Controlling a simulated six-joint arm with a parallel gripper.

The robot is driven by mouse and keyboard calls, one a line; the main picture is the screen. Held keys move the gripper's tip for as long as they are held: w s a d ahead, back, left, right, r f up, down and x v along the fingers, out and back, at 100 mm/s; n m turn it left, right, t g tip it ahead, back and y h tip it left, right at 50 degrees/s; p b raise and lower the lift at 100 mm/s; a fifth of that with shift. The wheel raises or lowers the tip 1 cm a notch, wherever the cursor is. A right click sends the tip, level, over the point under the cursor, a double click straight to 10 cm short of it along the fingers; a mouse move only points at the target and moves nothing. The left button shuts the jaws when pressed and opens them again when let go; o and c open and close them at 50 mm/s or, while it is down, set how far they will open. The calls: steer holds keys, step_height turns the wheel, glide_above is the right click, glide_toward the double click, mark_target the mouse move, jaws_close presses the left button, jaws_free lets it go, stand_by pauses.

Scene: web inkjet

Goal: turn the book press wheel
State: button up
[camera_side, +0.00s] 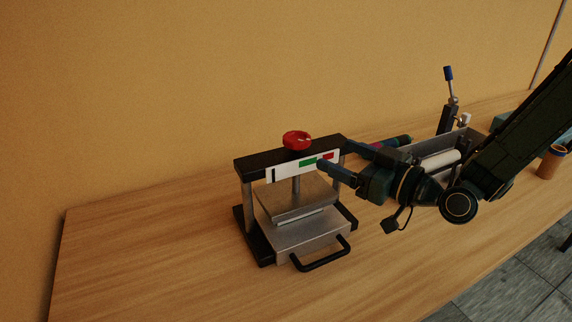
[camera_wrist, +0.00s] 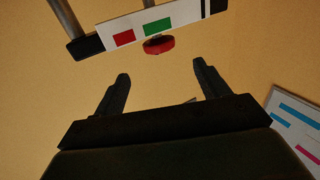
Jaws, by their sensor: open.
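The book press (camera_side: 296,208) stands on the wooden table, with a black frame, a grey metal plate and a black handle at its front. Its red wheel (camera_side: 297,140) sits on top of the crossbar. In the wrist view the red wheel (camera_wrist: 159,45) shows beyond the fingers, partly behind the white label strip with red and green patches. My gripper (camera_side: 335,158) is open and empty, at the right end of the press, with its fingers close to the crossbar. In the wrist view the fingers (camera_wrist: 162,84) are spread apart with nothing between them. I cannot tell whether a finger touches the frame.
Behind my gripper is a grey machine with a white roller (camera_side: 443,159) and a blue-tipped lever (camera_side: 448,75). A brown cup (camera_side: 551,161) stands at the right. The table (camera_side: 130,245) is clear left of the press. A printed panel (camera_wrist: 295,122) shows in the wrist view.

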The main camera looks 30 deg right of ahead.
steer(key=shift+s+d, duration=0.1)
steer(key=shift+r, duration=0.3)
stand_by(0.4)
steer(key=shift+r, duration=2.25)
steer(key=n+g+y, duration=0.4)
steer(key=n+y, duration=0.1)
steer(key=y, duration=0.1)
glide_toward(287, 135)
steer(key=shift+f+v, duration=0.15)
steer(key=shift+v, duration=0.85)
steer(key=shift+f+v, duration=0.15)
steer(key=shift+v, duration=0.8)
steer(key=x, duration=1.3)
steer(key=shift+w+a, duration=0.25)
steer(key=shift+w, duration=0.05)
